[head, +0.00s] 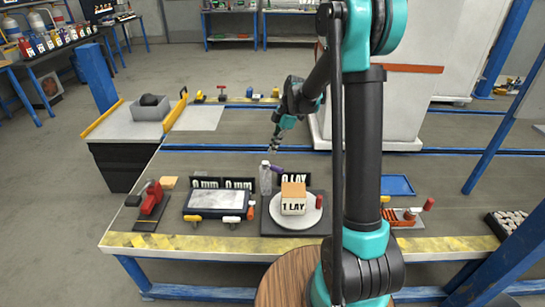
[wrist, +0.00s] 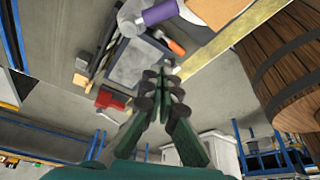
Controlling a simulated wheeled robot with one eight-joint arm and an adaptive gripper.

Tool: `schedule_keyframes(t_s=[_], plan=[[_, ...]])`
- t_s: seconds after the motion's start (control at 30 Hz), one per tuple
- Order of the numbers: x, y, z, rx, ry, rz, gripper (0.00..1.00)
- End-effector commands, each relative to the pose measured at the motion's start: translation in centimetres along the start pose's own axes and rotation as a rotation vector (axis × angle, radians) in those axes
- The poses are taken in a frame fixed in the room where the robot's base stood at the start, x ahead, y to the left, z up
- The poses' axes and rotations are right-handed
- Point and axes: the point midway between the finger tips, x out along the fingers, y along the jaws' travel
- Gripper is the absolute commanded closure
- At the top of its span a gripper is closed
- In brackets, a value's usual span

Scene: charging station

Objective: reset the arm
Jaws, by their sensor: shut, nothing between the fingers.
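My gripper (head: 273,148) hangs from my raised, bent arm above the workbench (head: 190,165) in the head view, pointing downward. It is over the bench behind the bottle (head: 265,180), and appears apart from everything on it. In the wrist view my gripper (wrist: 160,90) shows its dark green fingers with the tips together and nothing between them. The purple part of the bottle (wrist: 160,12) shows beyond the tips at the top of that view. My arm hides part of the bench's right half in the head view.
A dark tray (head: 215,200), red tool (head: 151,197) and blue tray (head: 398,186) lie nearby. A wooden barrel (head: 278,285) stands at the front edge.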

Motion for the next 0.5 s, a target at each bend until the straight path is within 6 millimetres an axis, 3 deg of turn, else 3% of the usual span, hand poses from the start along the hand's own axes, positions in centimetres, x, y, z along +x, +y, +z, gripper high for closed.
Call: schedule_keyframes(t_s=[0.5], plan=[[-0.67, -0.65, 0.04, 0.042, -0.009, 0.009, 1.00]])
